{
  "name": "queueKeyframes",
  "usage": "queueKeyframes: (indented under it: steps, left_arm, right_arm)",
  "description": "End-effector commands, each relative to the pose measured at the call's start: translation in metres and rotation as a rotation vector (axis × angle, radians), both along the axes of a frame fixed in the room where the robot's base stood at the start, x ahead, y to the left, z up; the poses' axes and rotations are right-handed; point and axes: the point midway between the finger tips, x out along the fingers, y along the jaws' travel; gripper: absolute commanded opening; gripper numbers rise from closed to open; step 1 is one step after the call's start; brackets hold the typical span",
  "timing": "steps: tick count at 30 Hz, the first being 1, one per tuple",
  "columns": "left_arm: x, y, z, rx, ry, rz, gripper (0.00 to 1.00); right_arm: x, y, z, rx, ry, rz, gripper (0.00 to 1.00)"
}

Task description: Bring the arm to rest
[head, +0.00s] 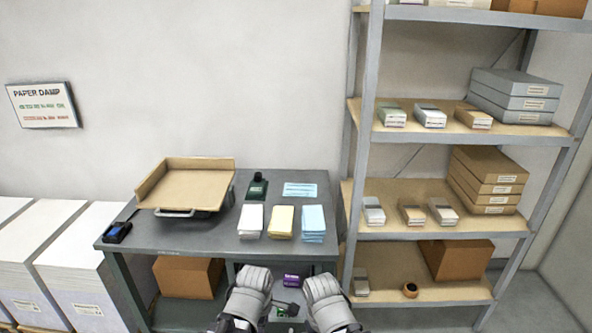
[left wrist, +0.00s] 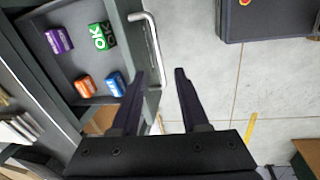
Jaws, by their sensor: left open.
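My left gripper (left wrist: 160,73) is open and empty in the left wrist view. Its fingertips are beside the bar handle (left wrist: 151,45) of an open grey drawer (left wrist: 78,68), with floor visible between them. I cannot tell whether a finger touches the handle. In the head view my two pale arms show at the bottom middle, in front of the table. My right gripper is not in view.
The drawer holds purple (left wrist: 59,40), green (left wrist: 102,36), orange (left wrist: 86,86) and blue (left wrist: 115,84) boxes. The grey table (head: 160,236) bears a cardboard tray (head: 190,180) and paper stacks. A shelf rack (head: 362,150) stands right; paper piles (head: 75,265) stand left.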

Motion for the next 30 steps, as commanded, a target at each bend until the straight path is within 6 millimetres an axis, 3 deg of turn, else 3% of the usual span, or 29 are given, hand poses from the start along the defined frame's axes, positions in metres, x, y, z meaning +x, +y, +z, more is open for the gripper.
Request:
queueKeyframes:
  steps: [18,24,30]
  left_arm:
    - [-0.048,-0.034,0.048,0.196,0.192,-1.384,0.45]
    - [-0.057,-0.040,0.056,0.208,0.232,-1.682,0.45]
    - [-0.061,-0.041,0.057,0.209,0.245,-1.790,0.45]
  right_arm:
    - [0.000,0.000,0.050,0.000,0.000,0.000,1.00]
    - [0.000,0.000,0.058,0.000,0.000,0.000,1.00]
    - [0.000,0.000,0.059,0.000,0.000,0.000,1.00]
